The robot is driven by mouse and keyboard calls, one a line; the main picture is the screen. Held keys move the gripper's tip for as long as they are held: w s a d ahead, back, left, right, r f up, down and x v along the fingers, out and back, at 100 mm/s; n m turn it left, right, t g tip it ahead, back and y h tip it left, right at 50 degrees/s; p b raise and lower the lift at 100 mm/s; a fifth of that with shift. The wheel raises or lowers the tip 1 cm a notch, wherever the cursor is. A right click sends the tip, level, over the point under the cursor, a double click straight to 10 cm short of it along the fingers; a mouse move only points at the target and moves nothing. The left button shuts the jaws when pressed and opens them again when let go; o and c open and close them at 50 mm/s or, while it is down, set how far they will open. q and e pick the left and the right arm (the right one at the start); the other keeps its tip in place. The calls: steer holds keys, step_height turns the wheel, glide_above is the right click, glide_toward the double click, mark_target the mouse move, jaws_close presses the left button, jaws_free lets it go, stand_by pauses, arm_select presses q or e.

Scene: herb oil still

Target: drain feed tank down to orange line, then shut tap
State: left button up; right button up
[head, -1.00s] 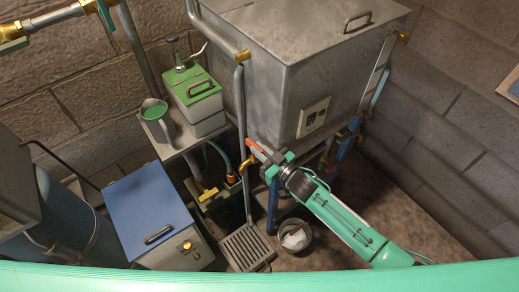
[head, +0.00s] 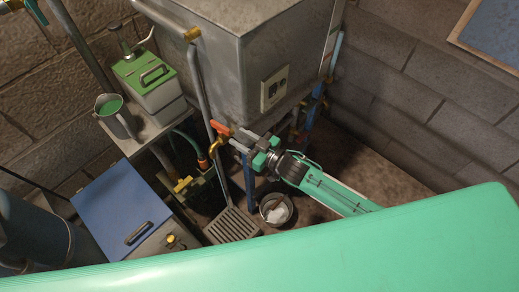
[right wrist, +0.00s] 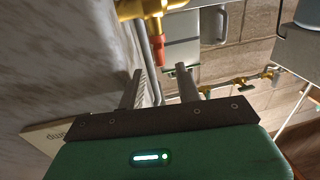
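The feed tank appears to be the large grey metal box (head: 255,55) at the top of the head view. A brass tap (head: 217,146) with an orange-red handle (head: 221,129) sits by its lower corner. In the right wrist view the brass fitting (right wrist: 150,8) and the red handle tip (right wrist: 157,46) show just beyond the fingers. My right gripper (head: 240,140) is open beside the handle; its fingers (right wrist: 158,88) are apart with nothing clearly held. A sight tube (head: 336,50) runs down the tank's right side; its level and orange line are too small to read. My left gripper is not in view.
A metal bucket (head: 276,209) with pale contents and a drain grate (head: 232,226) are on the floor below the tap. A blue-lidded box (head: 120,208), a jug (head: 115,118) and a green-topped canister (head: 148,80) are to the left. A green surface covers the bottom.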

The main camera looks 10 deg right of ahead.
steer(key=b+v, duration=0.1)
steer(key=v, duration=0.6)
steer(key=shift+s+d, duration=0.2)
steer(key=shift+s, duration=0.1)
